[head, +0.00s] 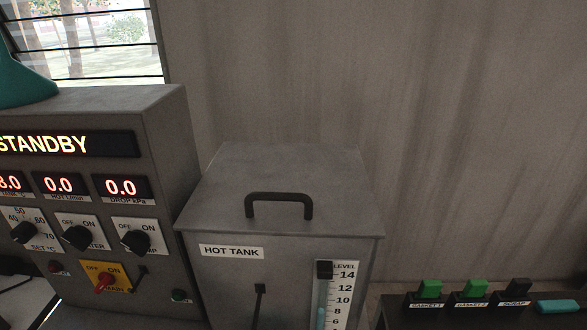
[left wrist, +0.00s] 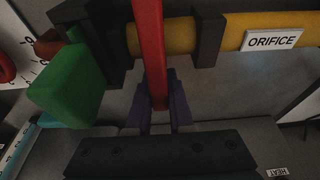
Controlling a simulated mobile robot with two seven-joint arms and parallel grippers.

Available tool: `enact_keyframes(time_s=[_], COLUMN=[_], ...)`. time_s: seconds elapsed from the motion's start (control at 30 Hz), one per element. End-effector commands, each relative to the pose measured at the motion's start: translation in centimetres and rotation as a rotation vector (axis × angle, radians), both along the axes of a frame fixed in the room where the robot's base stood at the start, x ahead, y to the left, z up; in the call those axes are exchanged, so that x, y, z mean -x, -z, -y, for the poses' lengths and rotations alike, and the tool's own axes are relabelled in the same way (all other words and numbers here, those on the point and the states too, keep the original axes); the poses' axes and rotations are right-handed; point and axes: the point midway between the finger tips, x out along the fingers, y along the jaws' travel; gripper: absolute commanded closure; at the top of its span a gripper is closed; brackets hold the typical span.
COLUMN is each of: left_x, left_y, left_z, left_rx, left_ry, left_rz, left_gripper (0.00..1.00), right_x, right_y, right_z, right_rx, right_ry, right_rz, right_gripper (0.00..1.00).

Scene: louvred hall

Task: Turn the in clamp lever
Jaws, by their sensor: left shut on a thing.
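In the left wrist view a long red lever (left wrist: 150,50) runs down the middle of the picture, in front of a yellow pipe (left wrist: 225,36). My left gripper (left wrist: 159,108), with dark purple fingers, is shut on the lower end of this lever. Black clamp blocks (left wrist: 208,30) sit around the pipe on both sides of the lever. No label marking the lever as the in clamp shows. The lever, the pipe and both grippers are outside the head view.
A green block (left wrist: 70,88) is close left of the lever. An ORIFICE label (left wrist: 272,40) is on the pipe. The head view shows a STANDBY control panel (head: 163,130), a lidded hot tank (head: 225,285) and a dark rack (head: 450,318) with green gasket pieces.

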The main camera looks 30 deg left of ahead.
Motion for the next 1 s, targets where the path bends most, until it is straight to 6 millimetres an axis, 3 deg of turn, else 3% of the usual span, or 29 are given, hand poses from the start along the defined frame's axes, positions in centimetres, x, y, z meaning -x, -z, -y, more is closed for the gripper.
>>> enact_keyframes(time_s=[0.43,0.47,0.7,1.0], left_x=[0.03,0.03,0.03,0.08], left_y=[0.05,0.05,0.04,-0.30], left_z=[-0.10,-0.10,-0.07,-0.02], left_rx=[-0.001,-0.001,0.000,0.001], left_ry=[-0.001,-0.001,0.000,0.001], left_rz=[-0.003,-0.003,-0.002,-0.003], left_gripper=[1.00,0.77,0.50,0.50], right_x=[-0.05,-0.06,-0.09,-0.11], right_y=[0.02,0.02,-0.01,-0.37], right_z=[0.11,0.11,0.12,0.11], right_rx=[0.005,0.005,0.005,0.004], right_ry=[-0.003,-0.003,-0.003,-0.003], right_rz=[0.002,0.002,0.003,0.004], right_gripper=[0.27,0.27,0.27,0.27])
